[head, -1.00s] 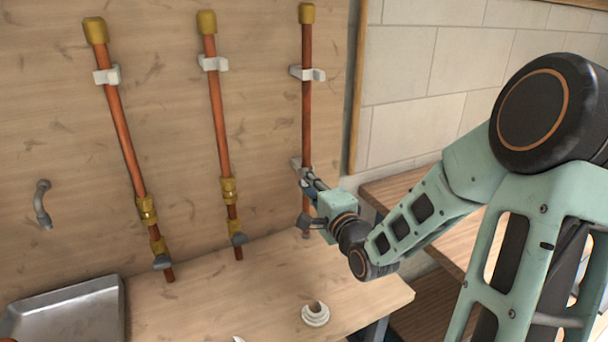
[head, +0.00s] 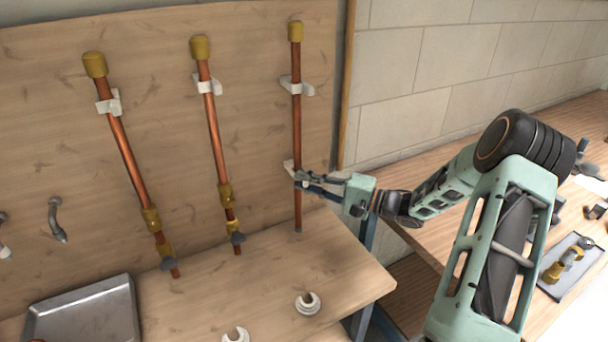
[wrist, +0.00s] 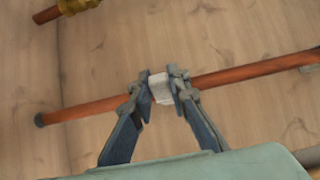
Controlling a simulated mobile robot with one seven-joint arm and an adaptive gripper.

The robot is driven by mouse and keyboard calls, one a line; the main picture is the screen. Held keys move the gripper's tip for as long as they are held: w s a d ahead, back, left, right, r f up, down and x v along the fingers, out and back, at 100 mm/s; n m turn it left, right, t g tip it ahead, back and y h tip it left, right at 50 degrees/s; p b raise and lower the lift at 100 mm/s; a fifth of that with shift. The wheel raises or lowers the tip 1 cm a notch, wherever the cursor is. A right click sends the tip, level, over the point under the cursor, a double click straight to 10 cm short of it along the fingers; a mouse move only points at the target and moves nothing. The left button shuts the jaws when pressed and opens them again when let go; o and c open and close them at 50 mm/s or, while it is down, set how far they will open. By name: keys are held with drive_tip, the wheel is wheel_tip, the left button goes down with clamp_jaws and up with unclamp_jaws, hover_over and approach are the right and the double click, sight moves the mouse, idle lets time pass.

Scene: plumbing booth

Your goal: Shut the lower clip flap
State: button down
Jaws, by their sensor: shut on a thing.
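The right-hand copper pipe (head: 297,125) stands upright against the wooden back panel. Its lower clip (head: 288,167) is white and mostly hidden behind my fingers in the head view. My gripper (head: 304,179) reaches in from the right at the clip's height. In the wrist view the white clip part (wrist: 160,88) sits between the two fingertips of my gripper (wrist: 161,84), which are shut on it at the pipe. I cannot tell which part is the flap or how far it is closed. The upper clip (head: 297,86) is on the same pipe.
Two more copper pipes, a middle one (head: 214,135) and a left one (head: 128,155), stand to the left. A metal tray (head: 85,312) is at lower left. A side bench holds parts on the right.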

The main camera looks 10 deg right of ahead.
drive_tip(key=n+g, duration=0.1)
drive_tip(key=n+g+y, duration=0.2)
drive_tip(key=g, duration=0.1)
drive_tip(key=shift+w+d+f, duration=0.15)
drive_tip(key=shift+w+d, duration=0.1)
drive_tip(key=shift+w, duration=0.15)
drive_tip(key=shift+w+d+n+g+y+b, duration=0.15)
drive_tip(key=shift+n+g+y+b, duration=0.35)
drive_tip(key=shift+g, duration=0.4)
drive_tip(key=shift+w+n+g+y+b, duration=0.2)
drive_tip(key=shift+n+g+b, duration=0.2)
drive_tip(key=shift+n+g, duration=0.4)
drive_tip(key=shift+g, duration=0.4)
drive_tip(key=shift+n+g+b, duration=0.3)
drive_tip(key=shift+n+g, duration=0.1)
drive_tip(key=shift+g, duration=0.1)
drive_tip(key=c, duration=1.9)
unclamp_jaws()
drive_tip(key=shift+w, duration=0.1)
drive_tip(key=shift+o, duration=0.3)
drive_tip(key=shift+d, duration=0.15)
drive_tip(key=s+d, duration=0.1)
drive_tip(key=d, duration=1)
drive_tip(key=shift+s+d, duration=0.2)
drive_tip(key=shift+d, duration=0.15)
